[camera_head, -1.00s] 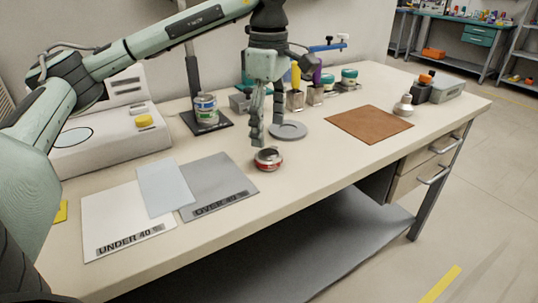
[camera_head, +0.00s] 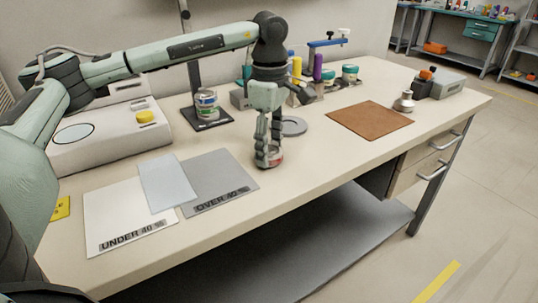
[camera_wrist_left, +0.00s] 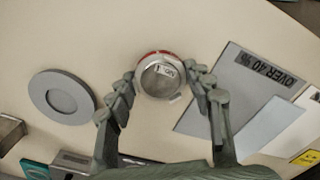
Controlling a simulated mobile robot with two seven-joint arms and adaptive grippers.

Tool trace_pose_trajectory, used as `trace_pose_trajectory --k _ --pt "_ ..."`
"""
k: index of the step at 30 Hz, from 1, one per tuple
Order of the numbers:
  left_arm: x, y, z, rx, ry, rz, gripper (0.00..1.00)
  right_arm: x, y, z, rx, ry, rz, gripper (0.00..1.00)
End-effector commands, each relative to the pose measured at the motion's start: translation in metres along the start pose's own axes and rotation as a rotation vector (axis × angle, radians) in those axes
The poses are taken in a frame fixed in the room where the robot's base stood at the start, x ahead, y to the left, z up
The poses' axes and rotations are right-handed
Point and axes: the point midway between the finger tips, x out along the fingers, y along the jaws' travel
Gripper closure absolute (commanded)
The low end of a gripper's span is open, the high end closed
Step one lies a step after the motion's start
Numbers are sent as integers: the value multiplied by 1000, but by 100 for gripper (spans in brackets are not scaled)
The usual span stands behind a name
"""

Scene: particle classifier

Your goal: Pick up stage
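A small round silver piece with a red band (camera_head: 270,160) sits on the tabletop near the front edge, right of the "OVER 40" mat. Nothing in view is marked as a stage. In the left wrist view the piece (camera_wrist_left: 160,75) shows its metal top and a small label. My left gripper (camera_head: 268,163) points down over it and partly hides it in the head view. Its fingers (camera_wrist_left: 160,74) lie on either side of the piece, very close to its rim; contact is not clear. A flat grey disc (camera_head: 293,126) lies just behind. My right gripper is out of view.
The "UNDER 40" mat (camera_head: 110,220), the "OVER 40" mat (camera_head: 222,175) and a pale sheet (camera_head: 166,182) lie at left. A can (camera_head: 206,105) on a dark stand, several coloured containers and a metal weight-like piece (camera_head: 404,102) stand behind. A brown mat (camera_head: 370,119) lies empty at right.

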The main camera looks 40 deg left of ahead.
Motion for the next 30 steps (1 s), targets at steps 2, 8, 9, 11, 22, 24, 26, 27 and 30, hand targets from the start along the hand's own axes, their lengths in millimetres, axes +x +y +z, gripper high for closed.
trace_pose_trajectory --k 2,8,9,11,22,24,26,27,30 --pt "0 0 0 0 0 0 69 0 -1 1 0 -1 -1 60" --pt "-1 0 0 0 0 1 83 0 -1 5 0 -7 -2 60" --pt "-1 0 0 0 0 1 83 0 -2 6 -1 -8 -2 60" --pt "-1 0 0 0 0 1 83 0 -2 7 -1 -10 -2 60" --pt "-21 1 0 0 -1 3 83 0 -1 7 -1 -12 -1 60" --pt "-27 1 1 1 -1 2 83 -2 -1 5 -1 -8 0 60" --pt "-34 1 1 1 -1 2 83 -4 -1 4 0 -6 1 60" --pt "-38 1 1 1 -2 3 83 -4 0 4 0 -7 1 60" --pt "-45 -6 -3 0 -1 2 83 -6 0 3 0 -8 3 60"
